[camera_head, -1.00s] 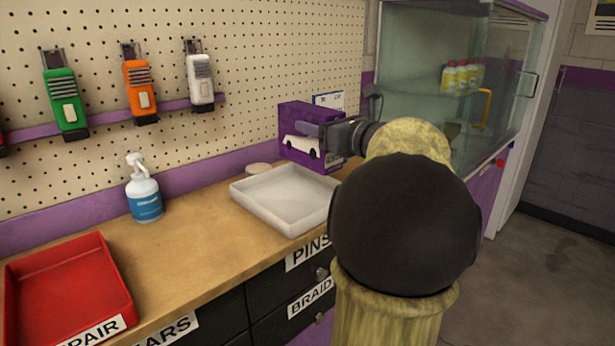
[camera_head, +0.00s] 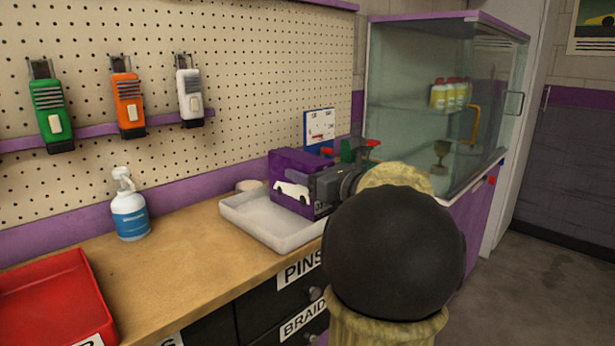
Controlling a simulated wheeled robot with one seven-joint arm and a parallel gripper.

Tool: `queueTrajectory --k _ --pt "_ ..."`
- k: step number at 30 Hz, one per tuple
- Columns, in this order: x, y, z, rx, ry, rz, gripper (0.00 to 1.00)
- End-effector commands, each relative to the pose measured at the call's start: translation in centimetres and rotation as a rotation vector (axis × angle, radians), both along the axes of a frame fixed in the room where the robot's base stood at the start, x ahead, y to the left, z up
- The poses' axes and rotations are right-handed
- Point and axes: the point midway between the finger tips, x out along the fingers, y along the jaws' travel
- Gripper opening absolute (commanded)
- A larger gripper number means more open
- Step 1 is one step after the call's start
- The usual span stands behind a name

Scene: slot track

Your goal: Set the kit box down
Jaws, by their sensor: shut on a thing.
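The kit box (camera_head: 291,190) is purple with a white car on its front. In the head view it is upright at the far right end of the bench. My gripper (camera_head: 322,186) is shut on the kit box from its right side. The box overlaps the back right part of the white tray (camera_head: 245,222) in the picture. I cannot tell whether its bottom touches the tray or hangs above it. My arm hides the right side of the box and the bench beyond it.
A white spray bottle (camera_head: 130,210) and a red tray (camera_head: 60,300) stand on the wooden bench (camera_head: 175,270). A small round lid (camera_head: 249,185) lies behind the white tray. A glass cabinet (camera_head: 415,100) is at the right.

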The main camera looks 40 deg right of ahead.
Motion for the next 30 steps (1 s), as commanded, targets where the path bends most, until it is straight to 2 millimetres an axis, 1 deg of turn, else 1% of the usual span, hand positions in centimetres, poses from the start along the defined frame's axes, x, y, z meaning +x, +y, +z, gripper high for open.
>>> queueTrajectory --k 3,8,9,11,12,19,23,26,30 --pt "0.0 0.0 0.2 -0.001 -0.002 0.001 0.2" --pt "0.0 0.1 -0.2 -0.001 -0.002 0.001 0.2" --pt "0.0 0.0 -0.2 0.0 0.0 0.001 0.6" --pt "0.0 0.0 -0.2 0.0 0.0 0.001 0.72" --pt "0.0 0.0 -0.2 0.0 0.0 0.001 0.74" --pt "0.0 0.0 -0.2 0.0 0.0 0.001 0.74" --pt "0.0 0.0 0.3 -0.001 0.0 0.001 0.74" --pt "-1.0 -0.1 0.2 -0.001 0.001 -0.001 0.74" --pt "-3.3 -0.3 0.3 0.0 0.0 -0.003 0.74"
